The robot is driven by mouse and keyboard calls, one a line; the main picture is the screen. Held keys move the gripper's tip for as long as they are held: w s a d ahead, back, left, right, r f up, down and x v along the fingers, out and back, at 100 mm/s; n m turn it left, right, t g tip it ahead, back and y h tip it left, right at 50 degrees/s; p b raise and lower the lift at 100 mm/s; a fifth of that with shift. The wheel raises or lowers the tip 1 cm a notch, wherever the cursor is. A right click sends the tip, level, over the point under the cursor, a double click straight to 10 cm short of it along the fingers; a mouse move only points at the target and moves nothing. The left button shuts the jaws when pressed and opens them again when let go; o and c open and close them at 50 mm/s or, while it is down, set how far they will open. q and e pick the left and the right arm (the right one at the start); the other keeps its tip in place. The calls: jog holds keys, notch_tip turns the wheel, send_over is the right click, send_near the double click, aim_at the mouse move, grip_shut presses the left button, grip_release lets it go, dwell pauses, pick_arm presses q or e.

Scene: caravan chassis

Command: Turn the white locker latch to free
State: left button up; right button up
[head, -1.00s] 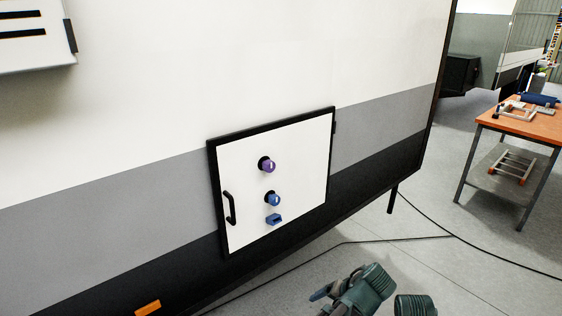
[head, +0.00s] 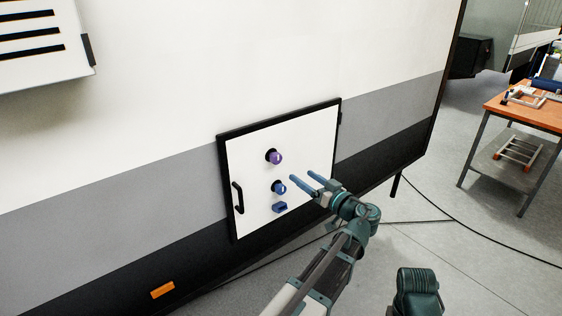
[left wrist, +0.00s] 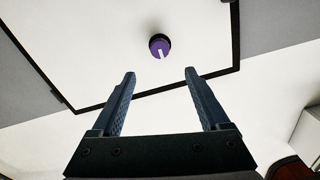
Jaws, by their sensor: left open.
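A white locker door (head: 255,158) with a black frame is set in the trailer's side. My left gripper (head: 300,176) is in front of the door, right of the knobs, open and empty. In the left wrist view, the purple knob (left wrist: 160,47) with a pale bar across its face lies ahead, beyond and between the open fingertips (left wrist: 160,74), apart from them. My right gripper is not in view.
A black pull handle (head: 238,198) is at the door's left edge. A white vented panel (head: 40,45) is at the upper left of the wall. An orange-topped workbench (head: 520,108) stands at the far right. A dark cable lies on the otherwise clear floor nearby.

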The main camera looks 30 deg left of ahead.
aim_at(278, 160)
pick_arm(q)
jog(key=x, duration=1.2)
grip_shut()
